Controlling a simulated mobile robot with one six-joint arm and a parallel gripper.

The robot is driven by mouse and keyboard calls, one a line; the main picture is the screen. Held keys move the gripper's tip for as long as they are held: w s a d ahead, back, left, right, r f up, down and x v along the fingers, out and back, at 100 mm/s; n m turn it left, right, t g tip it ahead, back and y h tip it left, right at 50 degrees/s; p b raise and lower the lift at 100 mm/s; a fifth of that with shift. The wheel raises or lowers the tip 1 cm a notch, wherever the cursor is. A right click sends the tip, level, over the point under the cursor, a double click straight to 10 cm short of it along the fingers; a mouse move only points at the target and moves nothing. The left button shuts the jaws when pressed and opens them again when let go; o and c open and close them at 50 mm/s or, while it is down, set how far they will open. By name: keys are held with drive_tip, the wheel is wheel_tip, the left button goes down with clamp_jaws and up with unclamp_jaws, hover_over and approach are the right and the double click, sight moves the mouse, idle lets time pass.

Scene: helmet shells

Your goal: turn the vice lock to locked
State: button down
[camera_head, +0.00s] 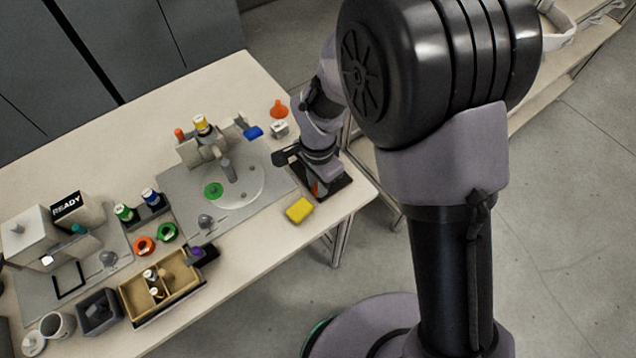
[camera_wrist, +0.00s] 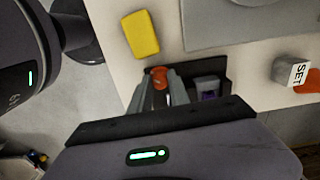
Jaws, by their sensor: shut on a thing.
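My gripper (camera_wrist: 160,88) points down over a dark tray at the right end of the table. Its fingers are close together on a small orange-red thing (camera_wrist: 159,74), most of it hidden between them. In the head view the orange-red thing (camera_head: 314,188) shows at the tray, below my wrist. A grey vice-like fixture (camera_head: 190,153) stands at the back of a grey plate, left of my gripper. A blue piece (camera_head: 253,132) sits at its right side and may be the lock handle; I cannot tell its setting. My gripper is apart from the fixture.
The dark tray (camera_head: 333,186) also holds a grey and purple item (camera_wrist: 209,92). A yellow block (camera_head: 299,209) lies in front of it. A SET block (camera_wrist: 291,71) and an orange funnel-like piece (camera_head: 279,108) stand behind. A wooden box (camera_head: 135,296) is at the left.

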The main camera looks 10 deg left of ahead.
drive_tip(key=shift+m, duration=0.3)
idle(0.4)
drive_tip(key=c, duration=1.5)
unclamp_jaws()
wheel_tip(320, 180, up, 17)
drive_tip(key=p, duration=0.6)
drive_tip(key=shift+r, duration=0.2)
